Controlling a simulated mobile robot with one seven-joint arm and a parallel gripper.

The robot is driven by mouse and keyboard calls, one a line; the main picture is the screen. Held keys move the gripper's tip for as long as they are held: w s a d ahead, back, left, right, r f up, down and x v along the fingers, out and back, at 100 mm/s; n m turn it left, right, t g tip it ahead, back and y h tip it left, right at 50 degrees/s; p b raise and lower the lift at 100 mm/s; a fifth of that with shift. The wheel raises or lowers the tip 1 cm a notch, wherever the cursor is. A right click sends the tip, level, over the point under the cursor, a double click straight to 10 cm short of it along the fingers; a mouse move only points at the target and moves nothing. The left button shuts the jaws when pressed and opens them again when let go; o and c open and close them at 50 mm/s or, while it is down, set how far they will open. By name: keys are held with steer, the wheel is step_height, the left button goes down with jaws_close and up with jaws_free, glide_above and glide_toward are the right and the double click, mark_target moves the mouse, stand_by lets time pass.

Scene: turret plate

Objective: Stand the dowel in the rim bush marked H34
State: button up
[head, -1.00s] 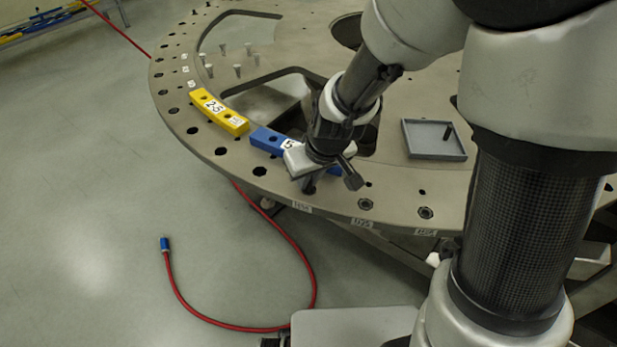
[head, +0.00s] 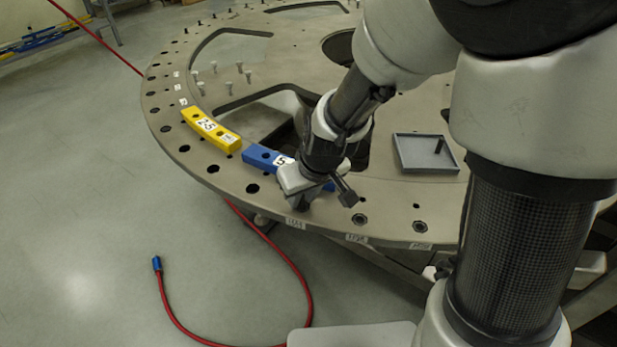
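A short dark dowel (head: 439,145) stands in the right part of a shallow grey tray (head: 402,165) on the turret plate. My gripper (head: 299,203) is over the near rim of the turret plate (head: 235,175), left of the tray and close to the plate surface. Its fingers are small and dark here, so I cannot tell whether they are open or hold anything. Rim bushes show to its right, one at the near edge (head: 359,219) and another (head: 419,227). Small white labels (head: 356,239) sit on the rim edge, too small to read, so I cannot pick out H34.
A yellow block (head: 222,138) and a blue block (head: 257,155) lie along the rim, the blue one partly behind my gripper. Several pale pegs (head: 214,67) stand further back. The plate has large cutouts. A red hose (head: 298,280) lies on the floor.

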steer(key=p+v, duration=0.3)
steer(key=v, duration=1.4)
steer(key=shift+p, duration=0.3)
steer(key=shift+s+r, duration=0.1)
